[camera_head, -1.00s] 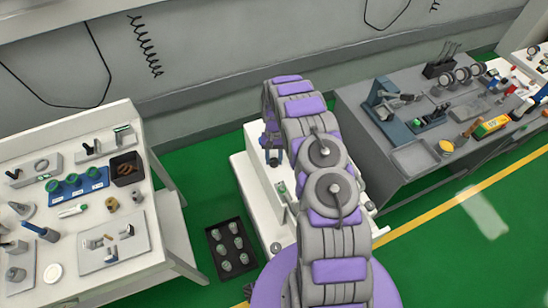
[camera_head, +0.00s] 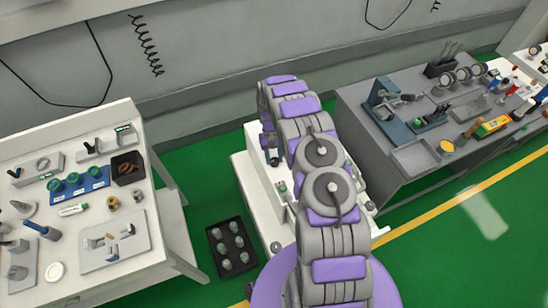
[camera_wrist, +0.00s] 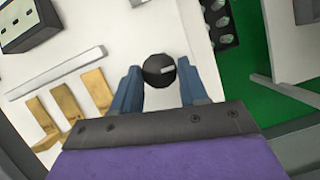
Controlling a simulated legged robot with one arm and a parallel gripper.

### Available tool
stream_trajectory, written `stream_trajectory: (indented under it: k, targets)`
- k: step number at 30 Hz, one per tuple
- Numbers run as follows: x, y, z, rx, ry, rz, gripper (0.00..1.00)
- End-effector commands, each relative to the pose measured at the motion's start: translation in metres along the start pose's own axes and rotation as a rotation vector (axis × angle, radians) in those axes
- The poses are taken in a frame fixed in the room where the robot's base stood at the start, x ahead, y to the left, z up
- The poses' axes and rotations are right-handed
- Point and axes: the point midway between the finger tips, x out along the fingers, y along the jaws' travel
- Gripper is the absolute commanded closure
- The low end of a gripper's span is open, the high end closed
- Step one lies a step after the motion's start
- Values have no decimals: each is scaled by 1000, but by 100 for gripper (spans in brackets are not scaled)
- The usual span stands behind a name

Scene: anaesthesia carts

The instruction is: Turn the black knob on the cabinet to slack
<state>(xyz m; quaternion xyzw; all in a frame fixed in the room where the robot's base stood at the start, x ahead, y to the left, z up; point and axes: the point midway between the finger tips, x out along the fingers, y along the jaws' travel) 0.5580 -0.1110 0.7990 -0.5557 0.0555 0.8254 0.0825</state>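The black knob (camera_wrist: 159,70) is round, with a small light mark on its face, and sits on a white surface in the wrist view. My gripper (camera_wrist: 159,76) has its two blue fingers apart, one on each side of the knob. The fingertips are close beside it; whether they touch it is hard to tell. The white cabinet (camera_head: 247,190) stands under my arm in the head view. My arm hides much of its top, and I cannot make out the knob there.
A white table (camera_head: 132,273) with several parts is at the left, and a grey bench (camera_head: 371,153) with tools is at the right. A black tray (camera_head: 217,242) of small cylinders lies on the green floor. Several tan brackets (camera_wrist: 68,105) stand left of my gripper.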

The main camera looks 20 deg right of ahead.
Motion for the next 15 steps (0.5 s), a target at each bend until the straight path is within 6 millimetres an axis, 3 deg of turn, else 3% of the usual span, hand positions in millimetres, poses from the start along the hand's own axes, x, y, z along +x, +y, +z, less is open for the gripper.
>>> stream_trajectory:
  k: [7, 15]
  targets:
    - [0, 0, 1, 0, -2, 0, 33]
    - [-1, 0, 2, 0, -5, 0, 33]
